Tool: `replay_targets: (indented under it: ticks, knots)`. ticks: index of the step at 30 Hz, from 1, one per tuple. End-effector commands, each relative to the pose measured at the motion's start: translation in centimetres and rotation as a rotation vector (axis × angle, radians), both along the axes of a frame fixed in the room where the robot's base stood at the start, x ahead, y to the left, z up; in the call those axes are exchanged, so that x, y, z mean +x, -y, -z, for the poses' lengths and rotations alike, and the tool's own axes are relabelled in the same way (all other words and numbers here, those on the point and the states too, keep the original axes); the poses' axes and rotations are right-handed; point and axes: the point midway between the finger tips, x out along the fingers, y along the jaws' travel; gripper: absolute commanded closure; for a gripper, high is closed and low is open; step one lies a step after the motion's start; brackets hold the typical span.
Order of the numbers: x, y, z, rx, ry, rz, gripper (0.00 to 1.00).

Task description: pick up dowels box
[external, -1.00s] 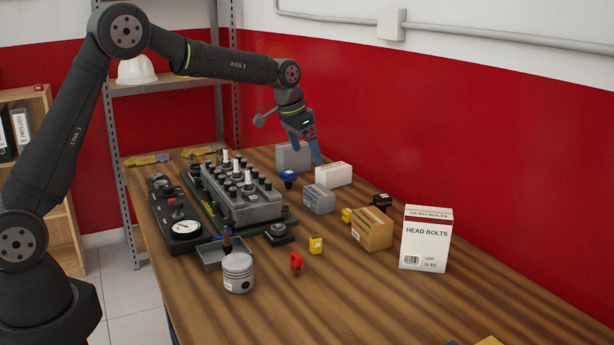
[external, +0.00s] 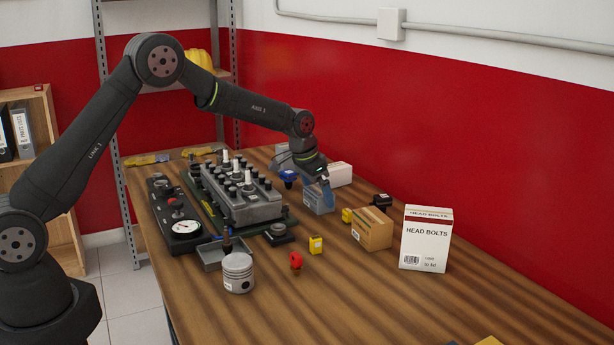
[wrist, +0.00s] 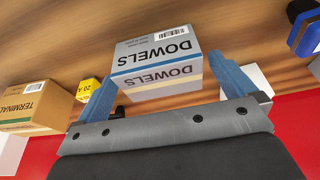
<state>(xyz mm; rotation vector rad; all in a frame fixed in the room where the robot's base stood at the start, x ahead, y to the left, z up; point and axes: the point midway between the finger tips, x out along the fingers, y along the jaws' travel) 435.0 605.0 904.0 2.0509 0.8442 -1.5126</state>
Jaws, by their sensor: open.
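The dowels box (wrist: 155,62) is a small grey-blue carton with "DOWELS" printed on it. In the wrist view it lies between and just beyond the two blue fingers of my gripper (wrist: 165,88), which are open. In the external view the dowels box (external: 315,200) stands on the bench, partly hidden by my gripper (external: 327,192), which is right over it. I cannot tell whether the fingers touch the box.
A white box (external: 341,174) stands close behind the dowels box. A blue-topped part (external: 288,176) and the engine block (external: 243,197) are to its left.

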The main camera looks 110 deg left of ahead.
Motion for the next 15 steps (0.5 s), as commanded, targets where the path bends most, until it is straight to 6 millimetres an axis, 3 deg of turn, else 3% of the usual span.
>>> replay_targets:
  ticks: [5, 12, 15]
  knots:
    - [0.05, -0.03, -0.02, 0.001, 0.001, 0.000, 0.00]
    - [0.04, -0.03, -0.05, 0.001, 0.001, 0.000, 0.45]
    - [0.05, -0.05, -0.09, 0.001, 0.001, 0.000, 0.48]
